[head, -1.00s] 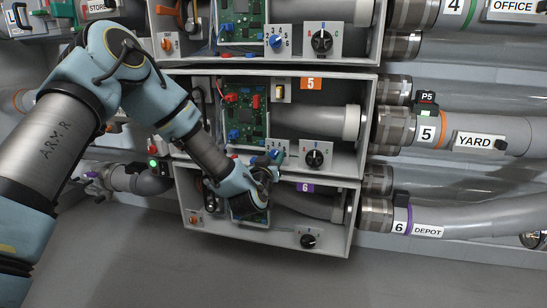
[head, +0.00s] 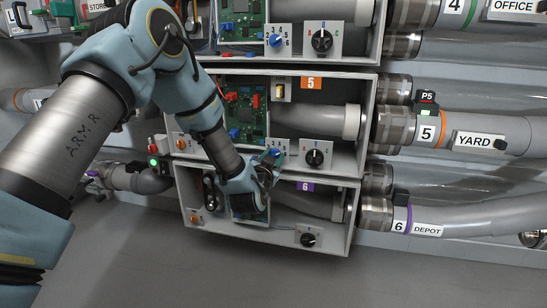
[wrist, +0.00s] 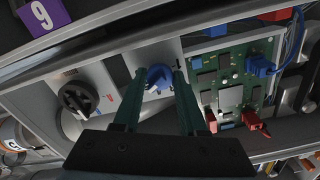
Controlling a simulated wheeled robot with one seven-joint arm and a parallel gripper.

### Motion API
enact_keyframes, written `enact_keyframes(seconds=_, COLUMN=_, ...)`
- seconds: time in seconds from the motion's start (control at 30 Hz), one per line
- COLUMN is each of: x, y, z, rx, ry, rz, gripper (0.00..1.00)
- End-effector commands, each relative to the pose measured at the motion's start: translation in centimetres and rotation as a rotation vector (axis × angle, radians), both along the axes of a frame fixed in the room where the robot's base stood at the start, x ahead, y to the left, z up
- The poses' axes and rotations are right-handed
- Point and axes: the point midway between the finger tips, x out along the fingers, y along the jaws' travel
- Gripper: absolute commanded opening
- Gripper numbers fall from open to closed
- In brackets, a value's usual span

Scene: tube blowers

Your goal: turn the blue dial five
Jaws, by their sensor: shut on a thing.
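The blue dial (wrist: 160,76) of box five sits on a light panel in the wrist view. The two green fingers of my gripper (wrist: 158,74) lie on either side of it, shut on it. In the head view my gripper (head: 270,160) is at the lower left of that panel, and only part of the blue dial (head: 279,152) shows beside the fingers. Its numbers and pointer are too small or hidden to read. The orange label five (head: 311,84) marks this box.
A black knob (head: 315,157) is right of the dial in the head view; it also shows in the wrist view (wrist: 76,97). The green circuit board (wrist: 225,80) with red and blue plugs is close beside my fingers. Box six (head: 346,222) is below, with its purple label (head: 305,187).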

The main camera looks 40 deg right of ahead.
Motion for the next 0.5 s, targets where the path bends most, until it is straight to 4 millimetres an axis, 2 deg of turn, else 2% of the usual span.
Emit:
enact_keyframes(seconds=0.3, x=0.03, y=0.00, z=0.01, rx=0.000, ry=-0.001, rz=0.001, gripper=0.00)
enact_keyframes(seconds=0.33, x=0.03, y=0.00, z=0.01, rx=0.000, ry=-0.001, rz=0.001, gripper=0.42)
enact_keyframes(seconds=0.5, x=0.02, y=0.00, z=0.01, rx=0.000, ry=0.000, rz=0.001, gripper=0.62)
